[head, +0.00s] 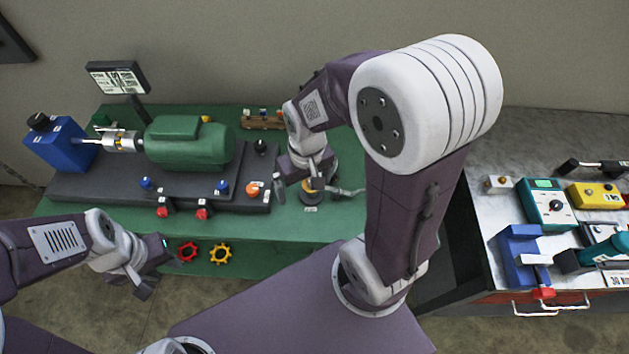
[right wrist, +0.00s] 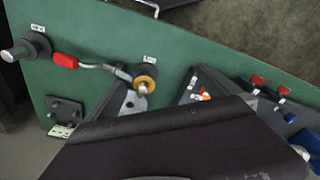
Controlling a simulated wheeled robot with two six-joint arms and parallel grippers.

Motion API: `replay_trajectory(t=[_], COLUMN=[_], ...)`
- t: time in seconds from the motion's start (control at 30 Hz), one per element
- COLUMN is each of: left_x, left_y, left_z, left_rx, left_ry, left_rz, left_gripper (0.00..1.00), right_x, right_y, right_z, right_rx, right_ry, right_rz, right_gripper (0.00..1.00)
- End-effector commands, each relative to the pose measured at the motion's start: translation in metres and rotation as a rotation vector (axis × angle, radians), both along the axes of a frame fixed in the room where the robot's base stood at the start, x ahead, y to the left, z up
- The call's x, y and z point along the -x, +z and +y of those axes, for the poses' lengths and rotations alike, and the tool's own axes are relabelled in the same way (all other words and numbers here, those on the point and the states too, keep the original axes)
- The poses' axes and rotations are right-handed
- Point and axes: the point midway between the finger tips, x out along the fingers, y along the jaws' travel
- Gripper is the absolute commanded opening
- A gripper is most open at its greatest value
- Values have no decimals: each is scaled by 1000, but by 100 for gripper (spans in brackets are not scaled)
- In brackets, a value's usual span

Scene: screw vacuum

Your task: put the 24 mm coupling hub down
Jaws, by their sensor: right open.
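A brass-coloured ring on a short dark round piece (head: 311,193), which I take to be the 24 mm coupling hub, stands at the right of the green bench. The ring shows in the right wrist view (right wrist: 146,83) beside a small white label. My right gripper (head: 300,187) is directly over it, partly hiding it. In the right wrist view its fingers (right wrist: 162,90) are spread, one on either side of the ring. Whether a finger touches it I cannot tell. My left gripper (head: 155,268) hangs in front of the bench's left part; its finger gap is unclear.
A red-handled bent metal tool (right wrist: 66,61) reaches to the ring. The green motor (head: 188,142), silver coupling (head: 122,142) and blue pump unit (head: 62,144) stand on a dark base. Red (head: 187,252) and yellow (head: 220,253) wheels lie in front. A metal-topped cabinet (head: 482,215) stands right.

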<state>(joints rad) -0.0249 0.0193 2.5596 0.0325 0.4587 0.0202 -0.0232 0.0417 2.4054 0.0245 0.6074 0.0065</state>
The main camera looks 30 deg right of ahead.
Motion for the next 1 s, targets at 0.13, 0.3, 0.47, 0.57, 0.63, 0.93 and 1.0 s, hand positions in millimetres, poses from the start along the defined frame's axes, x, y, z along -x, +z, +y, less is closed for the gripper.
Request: replay_trajectory(t=[0.13, 0.3, 0.47, 0.57, 0.63, 0.93, 1.0], left_x=[0, 0, 0, 0, 0, 0, 0], left_y=[-10, -20, -24, -24, -24, -23, -23], left_z=[0, 0, 0, 0, 0, 0, 0], left_rx=[0, 0, 0, 0, 0, 0, 0], left_ry=[0, 0, 0, 0, 0, 0, 0], left_rz=[0, 0, 0, 0, 0, 0, 0], left_gripper=[36, 36, 36, 36, 36, 36, 36], right_x=[-77, -135, -135, -132, -132, -133, -133], right_y=[8, -17, -52, -55, -57, -92, -94], right_z=[-29, -89, -123, -129, -128, -127, -127], right_rx=[8, 14, 6, 3, 3, 3, 3], right_ry=[-63, -187, -268, -284, -284, -283, -282], right_rz=[8, 35, 85, 92, 92, 90, 90], right_gripper=[100, 100, 100, 100, 100, 100, 100])
